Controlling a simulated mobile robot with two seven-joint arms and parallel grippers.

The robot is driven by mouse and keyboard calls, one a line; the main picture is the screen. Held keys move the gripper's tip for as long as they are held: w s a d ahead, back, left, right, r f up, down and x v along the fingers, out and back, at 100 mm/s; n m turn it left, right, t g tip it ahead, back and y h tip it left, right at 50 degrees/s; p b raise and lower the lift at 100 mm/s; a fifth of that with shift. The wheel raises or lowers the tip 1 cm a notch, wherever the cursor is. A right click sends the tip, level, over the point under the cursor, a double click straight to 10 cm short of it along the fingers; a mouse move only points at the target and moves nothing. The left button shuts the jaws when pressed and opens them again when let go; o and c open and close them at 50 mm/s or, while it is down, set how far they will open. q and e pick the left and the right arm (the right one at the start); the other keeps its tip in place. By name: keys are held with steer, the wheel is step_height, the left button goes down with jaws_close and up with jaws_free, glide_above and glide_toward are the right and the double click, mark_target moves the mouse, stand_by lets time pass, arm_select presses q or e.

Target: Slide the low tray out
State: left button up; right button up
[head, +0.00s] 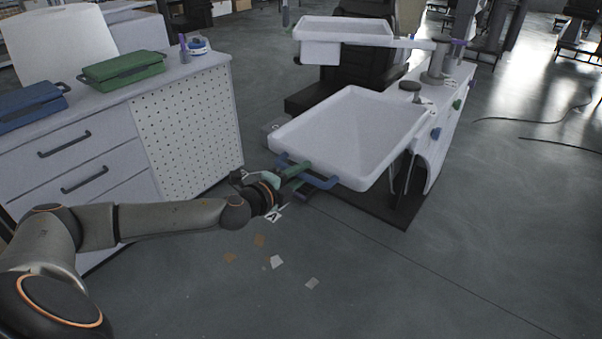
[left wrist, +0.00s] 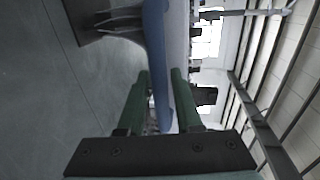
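The low tray (head: 352,130) is a large white tray with raised rims, on the white column unit in the head view. A blue bar handle (head: 322,183) runs along its near edge. My left gripper (head: 303,168) is at the left part of this handle. In the left wrist view, its two green fingers (left wrist: 162,75) stand apart with the blue handle (left wrist: 157,40) between them. A narrow gap shows beside the handle, so the fingers look open around it. Whether one finger touches it is unclear. My right gripper is not in view.
A smaller white tray (head: 345,27) sits higher behind. A white drawer cabinet (head: 75,165) with a green case (head: 123,70) and a blue case (head: 30,105) stands left. A black chair (head: 350,70) is behind the low tray. The floor in front is clear except for paper scraps.

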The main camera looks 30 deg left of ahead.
arm_select(q)
steer(key=shift+c, duration=0.3)
jaws_close()
stand_by(1.0)
